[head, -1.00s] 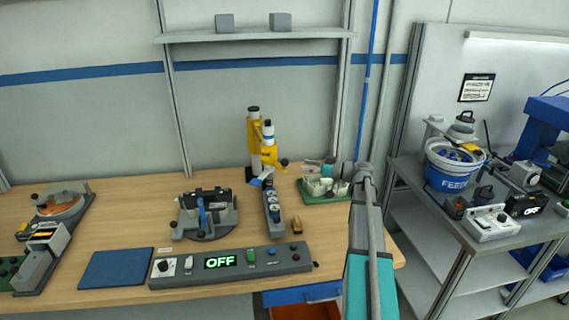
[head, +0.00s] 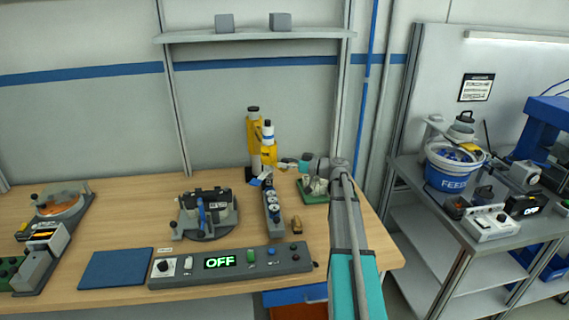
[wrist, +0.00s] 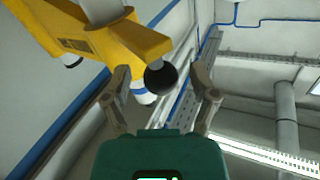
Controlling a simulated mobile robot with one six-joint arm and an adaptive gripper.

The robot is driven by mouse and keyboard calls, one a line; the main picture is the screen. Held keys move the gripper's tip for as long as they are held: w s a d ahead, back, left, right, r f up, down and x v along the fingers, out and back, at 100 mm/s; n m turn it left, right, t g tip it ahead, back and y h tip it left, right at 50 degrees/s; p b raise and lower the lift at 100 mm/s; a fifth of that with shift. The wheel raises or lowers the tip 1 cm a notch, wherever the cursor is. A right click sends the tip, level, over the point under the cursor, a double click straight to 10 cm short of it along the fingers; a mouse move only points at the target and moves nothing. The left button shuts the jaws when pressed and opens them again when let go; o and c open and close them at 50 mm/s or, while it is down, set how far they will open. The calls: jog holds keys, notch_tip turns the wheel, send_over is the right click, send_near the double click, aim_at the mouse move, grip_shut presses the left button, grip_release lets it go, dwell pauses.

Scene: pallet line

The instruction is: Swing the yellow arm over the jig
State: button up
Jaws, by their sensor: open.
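The yellow arm (head: 269,156) hangs on a yellow post with a dark top at the back of the bench, with a white and blue cylinder on it. In the wrist view the yellow arm (wrist: 100,35) crosses the upper left, and its dark round end (wrist: 161,77) shows between my fingers. My gripper (head: 285,164) is open at the right side of the yellow arm; its two fingers (wrist: 163,88) spread around that end, and I cannot tell whether they touch it. The jig (head: 207,214), a grey fixture with a blue clamp on a round base, stands left of the post.
A strip of round parts (head: 272,207) lies in front of the post. A green tray (head: 313,197) sits under my wrist. A control box (head: 230,266) reading OFF runs along the front edge beside a blue mat (head: 115,268). Bench between mat and jig is clear.

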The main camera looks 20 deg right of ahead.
grip_shut()
jog(key=shift+a, duration=0.1)
jog(key=shift+t, duration=0.3)
